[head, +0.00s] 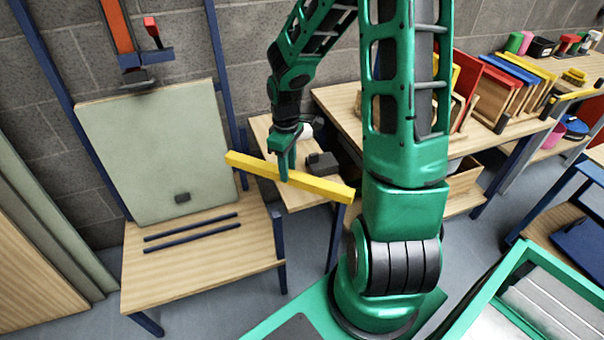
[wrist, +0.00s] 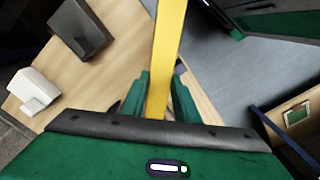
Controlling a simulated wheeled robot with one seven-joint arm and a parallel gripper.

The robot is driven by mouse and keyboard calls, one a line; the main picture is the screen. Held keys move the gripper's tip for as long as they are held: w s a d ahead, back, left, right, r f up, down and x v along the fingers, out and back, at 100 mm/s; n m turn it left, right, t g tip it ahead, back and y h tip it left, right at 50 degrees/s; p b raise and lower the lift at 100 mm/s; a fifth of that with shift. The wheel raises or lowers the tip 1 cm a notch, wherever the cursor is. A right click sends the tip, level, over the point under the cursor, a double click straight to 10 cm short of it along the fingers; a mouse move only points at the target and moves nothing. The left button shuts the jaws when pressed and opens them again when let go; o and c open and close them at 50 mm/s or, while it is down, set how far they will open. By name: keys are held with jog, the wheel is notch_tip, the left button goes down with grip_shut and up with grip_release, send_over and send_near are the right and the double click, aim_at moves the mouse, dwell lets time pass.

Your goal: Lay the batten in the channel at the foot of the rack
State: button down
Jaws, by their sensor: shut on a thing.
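My gripper (head: 284,160) is shut on the batten (head: 322,187), a long yellow bar, near its middle. The batten is held in the air, roughly level, right of the rack and in front of a small side table. In the wrist view the batten (wrist: 168,50) runs away from between the two green fingers (wrist: 160,95). The rack (head: 200,262) is a wooden bench with blue legs and a pale green panel (head: 155,150) leaning at its back. The channel (head: 192,233) is the strip between two dark blue rails on the bench top; it looks empty.
The side table (head: 298,198) carries a dark block (head: 322,162) and a white object (head: 305,131); both show in the wrist view. A long workbench (head: 345,103) with upright coloured boards stands behind my arm. A green-rimmed tray (head: 480,290) is at lower right.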

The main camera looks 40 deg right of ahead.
jog(key=d+f, duration=0.1)
jog(key=d, duration=0.1)
jog(key=d+f, duration=0.1)
jog(key=d, duration=0.1)
jog(key=d+f, duration=0.2)
jog(key=shift+s+d+f, duration=0.1)
jog(key=shift+s+d, duration=0.15)
jog(key=shift+d, duration=0.1)
jog(key=shift+f, duration=1.9)
jog(key=c, duration=1.4)
grip_release()
jog(key=shift+f, duration=0.1)
jog(key=shift+o, duration=0.2)
